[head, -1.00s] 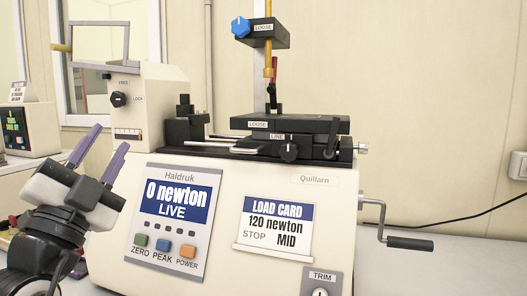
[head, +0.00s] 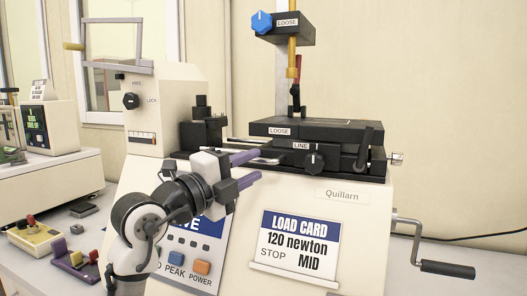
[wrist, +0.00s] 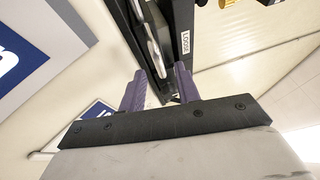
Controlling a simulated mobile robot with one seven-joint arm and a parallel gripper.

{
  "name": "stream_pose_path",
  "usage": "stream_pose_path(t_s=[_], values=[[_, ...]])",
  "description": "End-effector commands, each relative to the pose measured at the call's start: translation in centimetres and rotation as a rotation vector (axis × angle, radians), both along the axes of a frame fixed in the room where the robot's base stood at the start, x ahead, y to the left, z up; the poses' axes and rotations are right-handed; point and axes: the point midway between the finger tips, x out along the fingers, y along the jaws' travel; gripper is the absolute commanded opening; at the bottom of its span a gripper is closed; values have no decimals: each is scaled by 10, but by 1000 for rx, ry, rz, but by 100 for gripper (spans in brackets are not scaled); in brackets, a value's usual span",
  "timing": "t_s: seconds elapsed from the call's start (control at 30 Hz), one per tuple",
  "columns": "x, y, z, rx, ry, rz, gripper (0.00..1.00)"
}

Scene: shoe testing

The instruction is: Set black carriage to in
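The black carriage is not named by any label. A black stacked slide stands on top of the cream machine (head: 350,205), with an upper plate marked LOOSE (head: 330,131) and a lower part marked LINE (head: 335,157) with a round knob (head: 314,163). A smaller black block (head: 203,132) stands at its left, on the same black bed. My gripper (head: 258,165) is open, with purple fingers pointing right, in front of the bed and left of the knob. In the wrist view, the open fingers (wrist: 160,72) are near black parts, including one marked LOOSE (wrist: 186,40). Contact cannot be told.
A crank handle (head: 447,269) sticks out at the right. A blue knob (head: 262,22) sits on the upper head above the slide. The load card (head: 298,243) reads 120 newton, STOP, MID. My arm covers part of the display panel (head: 205,262). Yellow fixtures (head: 37,238) lie at the left.

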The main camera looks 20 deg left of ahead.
Motion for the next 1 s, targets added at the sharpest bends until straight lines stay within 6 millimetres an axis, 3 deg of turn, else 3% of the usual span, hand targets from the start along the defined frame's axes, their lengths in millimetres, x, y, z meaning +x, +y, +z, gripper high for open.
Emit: stream_pose_path(t_s=[0.23,0.63,0.87,1.0], values=[[30,-14,7,0,0,0,32],[37,-17,6,-1,-1,1,32],[37,-17,6,-1,-1,1,2],[37,-17,6,-1,-1,1,0]])
